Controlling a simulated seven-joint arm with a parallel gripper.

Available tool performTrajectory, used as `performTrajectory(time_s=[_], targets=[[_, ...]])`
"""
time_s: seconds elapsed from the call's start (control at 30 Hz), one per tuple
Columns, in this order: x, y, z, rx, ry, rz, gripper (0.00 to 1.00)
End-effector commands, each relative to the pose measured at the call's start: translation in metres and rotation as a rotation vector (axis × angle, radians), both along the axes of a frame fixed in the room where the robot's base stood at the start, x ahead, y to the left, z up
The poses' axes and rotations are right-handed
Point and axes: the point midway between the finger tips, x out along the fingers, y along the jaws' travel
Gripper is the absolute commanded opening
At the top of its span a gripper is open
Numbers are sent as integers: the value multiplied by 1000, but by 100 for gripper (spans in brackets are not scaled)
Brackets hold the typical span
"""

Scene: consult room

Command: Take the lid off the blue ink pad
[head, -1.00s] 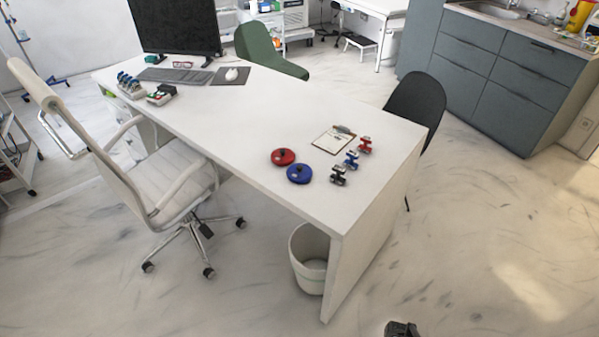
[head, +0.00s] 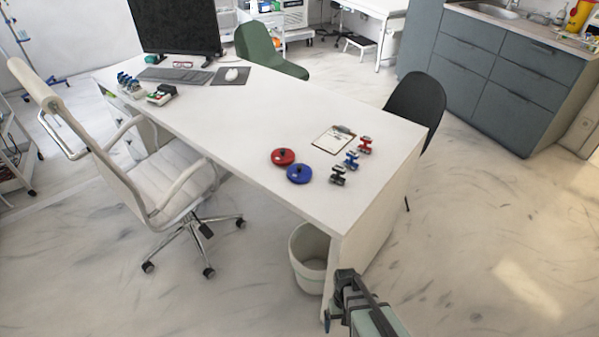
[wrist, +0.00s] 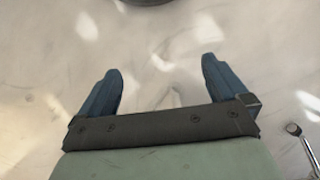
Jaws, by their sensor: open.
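The blue ink pad (head: 299,174) is a round blue disc with a dark knob on top, lying on the white desk near its front edge. Its lid appears to be on. My gripper (head: 338,293) is low at the front of the desk's right end, below and in front of the ink pad and well apart from it. In the wrist view my gripper (wrist: 160,85) shows two blue fingers spread wide with only floor between them. The ink pad is not in the wrist view.
A red ink pad (head: 283,157) sits close beside the blue one. Black, blue and red stamps (head: 351,160) and a clipboard (head: 334,139) lie to the right. The white desk (head: 260,115) has free room at its middle. A bin (head: 307,262) stands under the desk edge.

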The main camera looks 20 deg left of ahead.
Motion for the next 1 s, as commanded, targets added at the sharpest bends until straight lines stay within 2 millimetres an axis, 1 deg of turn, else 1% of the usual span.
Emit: performTrajectory(time_s=[0.03, 0.17, 0.27, 0.37, 0.4, 0.47, 0.5, 0.57, 0.6, 0.67, 0.7, 0.77, 0.8, 0.87, 0.9, 0.97, 1.0], targets=[[12, 20, 1, 9, -16, 33, 100], [30, 62, 10, 32, -48, 102, 100], [42, 98, 18, 53, -73, 157, 100], [54, 141, 30, 82, -100, 224, 100], [60, 161, 37, 97, -112, 256, 100], [68, 190, 48, 124, -129, 306, 100], [73, 208, 56, 143, -139, 340, 100], [81, 233, 70, 175, -153, 389, 100], [86, 249, 79, 197, -163, 423, 100], [95, 271, 95, 230, -177, 475, 100], [101, 285, 105, 252, -186, 509, 100], [110, 305, 122, 288, -200, 561, 100], [116, 317, 134, 312, -211, 597, 100], [126, 335, 152, 347, -228, 651, 100], [131, 347, 164, 371, -239, 687, 100], [140, 364, 184, 405, -255, 743, 100], [146, 375, 197, 427, -268, 781, 100]])
